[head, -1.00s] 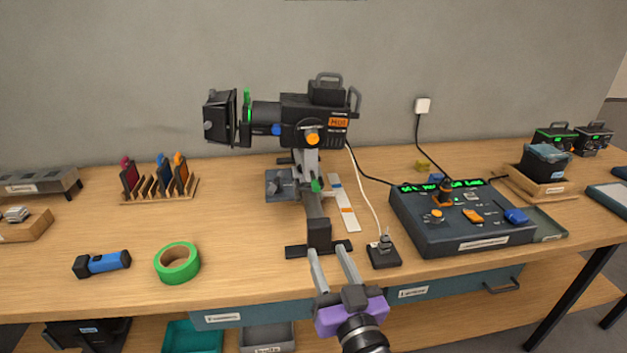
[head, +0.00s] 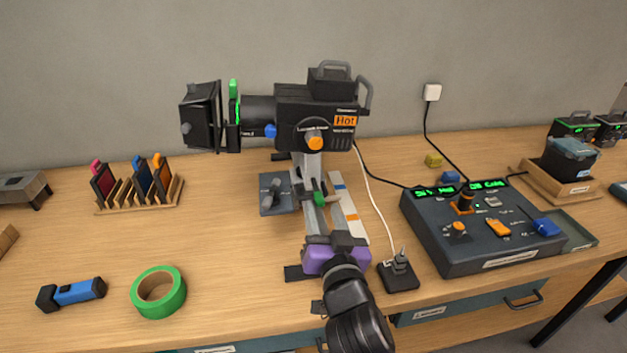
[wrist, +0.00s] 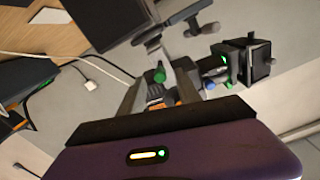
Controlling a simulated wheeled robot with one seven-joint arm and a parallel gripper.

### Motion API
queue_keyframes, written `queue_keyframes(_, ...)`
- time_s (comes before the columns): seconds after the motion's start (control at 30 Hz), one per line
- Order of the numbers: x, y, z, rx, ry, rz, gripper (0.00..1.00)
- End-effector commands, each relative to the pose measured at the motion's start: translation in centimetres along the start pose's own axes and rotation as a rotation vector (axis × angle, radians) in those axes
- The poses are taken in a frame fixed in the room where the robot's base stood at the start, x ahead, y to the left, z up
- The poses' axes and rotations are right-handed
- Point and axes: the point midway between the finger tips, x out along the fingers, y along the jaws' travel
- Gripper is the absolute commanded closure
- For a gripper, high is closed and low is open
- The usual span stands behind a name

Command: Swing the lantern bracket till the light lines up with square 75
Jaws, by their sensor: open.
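The black lantern (head: 315,108) with an orange "Hot" label stands on a grey bracket (head: 310,170) at the middle of the bench. Its barn doors (head: 203,115) point left. A green knob (head: 319,199) sits low on the bracket; it also shows in the wrist view (wrist: 159,75). A pale strip with blue and orange marks (head: 349,212) lies behind the bracket; no number is readable on it. My purple gripper (head: 322,202) is open, with its fingers reaching forward at the bracket near the green knob. Contact cannot be told. My gripper hides the bracket's foot.
A fader desk (head: 478,228) stands to the right, with a small black block with a cable (head: 398,273) beside my gripper. Green tape (head: 158,291) and a blue torch (head: 72,293) lie at the front left. A filter rack (head: 140,188) stands behind them.

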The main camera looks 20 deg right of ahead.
Motion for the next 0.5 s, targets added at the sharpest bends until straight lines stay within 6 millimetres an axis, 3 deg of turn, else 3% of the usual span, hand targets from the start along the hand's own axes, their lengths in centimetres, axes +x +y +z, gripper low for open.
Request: queue_keyframes(0.5, 6.5, 0.0, -0.1, 0.000, 0.000, 0.001, 0.60)
